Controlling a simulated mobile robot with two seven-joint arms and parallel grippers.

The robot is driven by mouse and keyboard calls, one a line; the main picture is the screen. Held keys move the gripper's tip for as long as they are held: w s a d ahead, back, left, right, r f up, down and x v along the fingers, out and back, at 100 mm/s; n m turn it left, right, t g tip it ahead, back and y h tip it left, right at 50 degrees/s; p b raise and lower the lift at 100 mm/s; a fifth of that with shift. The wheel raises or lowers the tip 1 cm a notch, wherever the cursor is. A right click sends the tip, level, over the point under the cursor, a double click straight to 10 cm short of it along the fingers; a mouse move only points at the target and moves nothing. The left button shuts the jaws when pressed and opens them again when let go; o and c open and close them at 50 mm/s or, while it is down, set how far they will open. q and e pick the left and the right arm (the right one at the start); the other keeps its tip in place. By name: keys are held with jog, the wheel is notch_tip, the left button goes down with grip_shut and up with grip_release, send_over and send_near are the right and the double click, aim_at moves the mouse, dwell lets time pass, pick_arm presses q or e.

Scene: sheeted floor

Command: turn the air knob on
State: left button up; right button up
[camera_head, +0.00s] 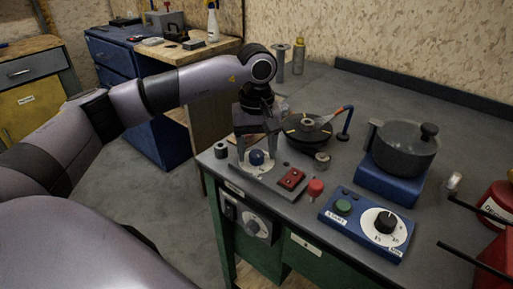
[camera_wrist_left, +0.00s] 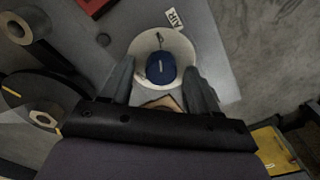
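The air knob is a blue round knob (camera_head: 257,157) on a white dial plate, on the grey bench top. In the left wrist view the blue knob (camera_wrist_left: 160,68) sits in a white disc (camera_wrist_left: 143,45) beside a label reading AIR (camera_wrist_left: 175,17); a short pale mark shows on its top.
A red switch block (camera_head: 291,180), a red button (camera_head: 315,188) and a blue START box (camera_head: 366,222) stand right of the knob. A black round plate (camera_head: 300,138) with an orange-handled tool is behind.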

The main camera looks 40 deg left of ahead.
aim_at(256, 152)
pick_arm(q)
jog(key=shift+r, duration=0.1)
notch_tip(256, 152, up, 7)
jog(key=shift+f, duration=0.1)
dwell(0.5)
dwell(0.4)
